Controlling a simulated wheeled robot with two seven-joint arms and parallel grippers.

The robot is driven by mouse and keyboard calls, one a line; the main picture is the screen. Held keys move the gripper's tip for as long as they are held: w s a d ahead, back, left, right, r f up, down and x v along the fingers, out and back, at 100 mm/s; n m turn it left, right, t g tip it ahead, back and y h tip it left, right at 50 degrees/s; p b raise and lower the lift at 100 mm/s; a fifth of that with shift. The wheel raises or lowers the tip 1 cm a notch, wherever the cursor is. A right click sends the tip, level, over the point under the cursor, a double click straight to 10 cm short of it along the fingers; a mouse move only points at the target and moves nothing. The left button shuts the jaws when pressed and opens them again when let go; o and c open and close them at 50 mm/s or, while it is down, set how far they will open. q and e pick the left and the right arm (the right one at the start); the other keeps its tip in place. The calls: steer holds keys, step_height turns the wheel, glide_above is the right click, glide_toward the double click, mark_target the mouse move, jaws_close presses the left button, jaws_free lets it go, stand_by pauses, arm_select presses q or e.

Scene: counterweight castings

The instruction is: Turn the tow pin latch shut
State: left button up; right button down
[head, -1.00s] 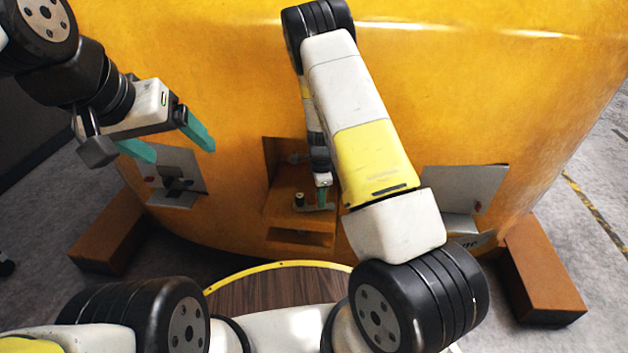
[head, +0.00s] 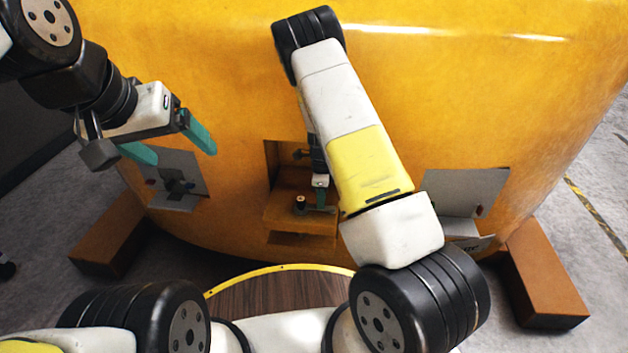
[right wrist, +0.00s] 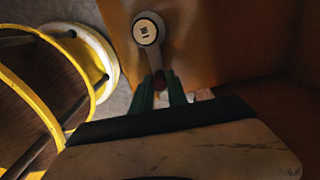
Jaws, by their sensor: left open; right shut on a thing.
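The tow pin latch (head: 300,203) sits in the open recess in the middle of the yellow casting. In the right wrist view the latch (right wrist: 148,32) shows a round cap and a grey arm running down between my fingers. My right gripper (head: 320,203) reaches into the recess and is shut on the lever's end; its green fingers (right wrist: 160,88) show around a reddish knob. My left gripper (head: 168,143) is open and empty, in front of the casting at the left.
Grey-plated pockets open in the casting at the left (head: 158,163) and right (head: 466,188). Brown blocks stand on the floor at the left (head: 108,240) and right (head: 540,270). A round wooden top with a yellow rim (head: 280,268) lies below. The recess walls are close around my right gripper.

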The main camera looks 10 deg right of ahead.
steer(key=shift+w, duration=0.15)
steer(key=c, duration=1.3)
jaws_free()
steer(key=shift+r, duration=3.9)
